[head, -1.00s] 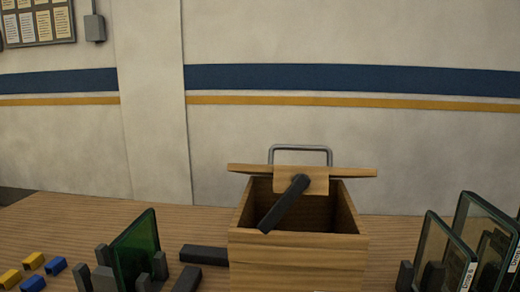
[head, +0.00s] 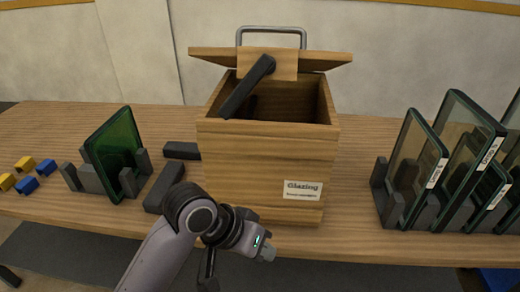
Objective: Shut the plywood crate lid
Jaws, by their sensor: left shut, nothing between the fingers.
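The plywood crate (head: 245,165) stands on the wooden table with its top open and a "Glazing" label on its front. Its lid (head: 325,60) is raised at the back of the opening, seen nearly edge-on. A grey metal handle (head: 270,29) rises behind the lid. A dark bar (head: 248,87) hangs from a wooden block on the lid and slants down-left over the opening. My left gripper (head: 208,272) is low in front of the crate, below its left front, shut and empty, partly hidden by its own wrist. My right gripper is not in view.
Glass panes (head: 415,160) stand in dark holders to the right. A green pane (head: 113,148) stands in a holder at left, beside several blue and yellow blocks (head: 25,185). Dark bars (head: 181,151) lie just left of the crate. Bare table (head: 352,225) shows front right.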

